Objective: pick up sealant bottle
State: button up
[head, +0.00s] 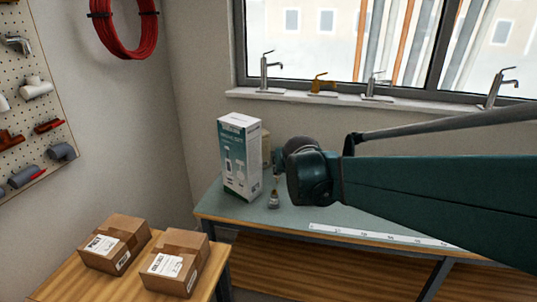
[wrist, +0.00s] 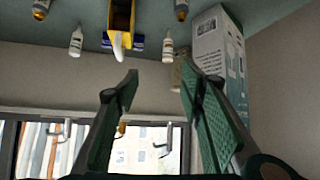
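Two small white bottles with pointed tips, likely sealant bottles, show in the wrist view: one at upper left (wrist: 76,42) and one right of centre (wrist: 168,47). I cannot tell which one the task means. My gripper (wrist: 158,80) is open, with nothing between its green-padded fingers, and both bottles lie beyond the fingertips. In the head view my wrist and arm hide most of the bench top, and the white bottles cannot be made out. A small grey-and-tan bottle (head: 274,201) stands near the bench's front edge.
A tall white-and-green box (head: 240,158) stands at the bench's left end; it also shows in the wrist view (wrist: 219,55). A beige container (head: 266,147) is beside it. A yellow item (wrist: 121,17) lies between the white bottles. Faucets line the windowsill (head: 300,95). Two cartons (head: 115,243) (head: 175,263) sit front left.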

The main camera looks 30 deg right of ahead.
jog(key=w+d+f+m+h+p, duration=0.1)
jog(key=d+f+m+h, duration=0.15)
jog(key=d, duration=1.35)
jog(key=w+d+f+m+h+p, duration=0.1)
jog(key=d+f+m+h, duration=0.15)
jog(key=d, duration=1.35)
notch_tip(320, 180, down, 10)
jog(key=shift+s+d, duration=0.2)
jog(key=shift+d, duration=0.25)
jog(key=shift+d, duration=0.1)
jog(key=shift+x, duration=1.2)
jog(key=shift+w, duration=0.1)
jog(key=shift+g, duration=0.3)
jog(key=shift+b+x, duration=0.85)
jog(key=shift+x, duration=1.7)
